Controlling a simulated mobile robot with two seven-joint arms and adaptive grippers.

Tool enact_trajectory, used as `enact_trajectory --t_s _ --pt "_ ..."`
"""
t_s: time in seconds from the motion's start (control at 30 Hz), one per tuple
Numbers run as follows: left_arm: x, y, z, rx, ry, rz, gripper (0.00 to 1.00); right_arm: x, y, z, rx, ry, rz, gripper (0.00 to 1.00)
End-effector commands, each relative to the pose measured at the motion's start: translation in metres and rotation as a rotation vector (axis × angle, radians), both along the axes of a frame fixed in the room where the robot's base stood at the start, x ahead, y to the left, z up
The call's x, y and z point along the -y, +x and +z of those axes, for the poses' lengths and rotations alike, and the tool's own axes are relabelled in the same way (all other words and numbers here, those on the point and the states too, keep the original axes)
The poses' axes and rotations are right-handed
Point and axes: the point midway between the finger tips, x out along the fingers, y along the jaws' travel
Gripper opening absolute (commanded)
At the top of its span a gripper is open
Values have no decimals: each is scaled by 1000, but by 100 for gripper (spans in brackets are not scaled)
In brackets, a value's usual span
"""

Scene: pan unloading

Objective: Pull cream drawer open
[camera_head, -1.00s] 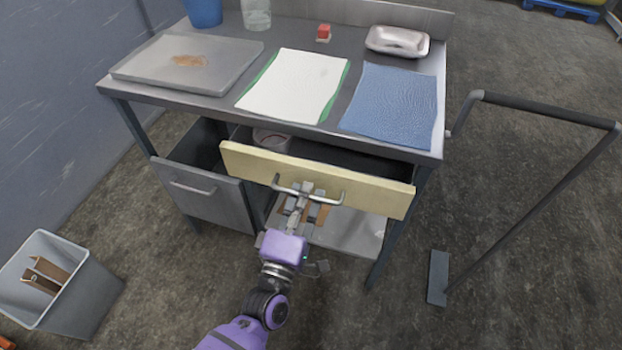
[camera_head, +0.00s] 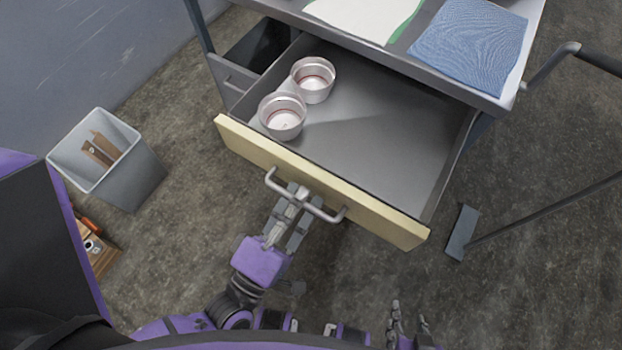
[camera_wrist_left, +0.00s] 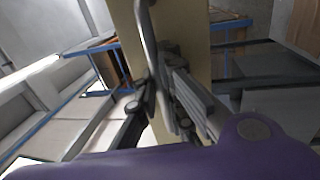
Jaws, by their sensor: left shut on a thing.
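The cream drawer (camera_head: 382,218) is pulled far out from under the metal table, and its grey inside shows. Two round metal tins (camera_head: 283,116) (camera_head: 313,80) stand inside at its left side. My left gripper (camera_head: 298,196) is shut on the bar handle (camera_head: 326,214) at the middle of the cream front. The left wrist view shows the handle (camera_wrist_left: 150,35) running up between my fingers and the cream front (camera_wrist_left: 124,30) behind it. My right gripper (camera_head: 410,325) is at the bottom edge, empty, with its fingers apart.
A grey bin (camera_head: 140,165) with brown pieces stands on the floor at left. A blue cloth (camera_head: 470,45) and a white cloth (camera_head: 365,15) lie on the table. A grey drawer (camera_head: 232,80) is partly open at left.

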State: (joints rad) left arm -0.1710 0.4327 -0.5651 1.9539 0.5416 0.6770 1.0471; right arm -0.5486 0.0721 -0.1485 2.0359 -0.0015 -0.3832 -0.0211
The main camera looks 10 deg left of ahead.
Motion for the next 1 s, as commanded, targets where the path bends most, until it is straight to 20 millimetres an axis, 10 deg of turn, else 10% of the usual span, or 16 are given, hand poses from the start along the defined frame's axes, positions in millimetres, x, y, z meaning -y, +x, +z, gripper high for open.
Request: enact_trajectory --t_s 0.53,0.7,1.0 --pt "-3 -9 0 1 1 0 0 -2 12 2 19 2 5 40" --pt "-3 -9 0 0 1 0 28 -2 11 2 19 2 5 40" --pt "-3 -10 0 -1 0 0 28 1 3 1 5 0 1 40"
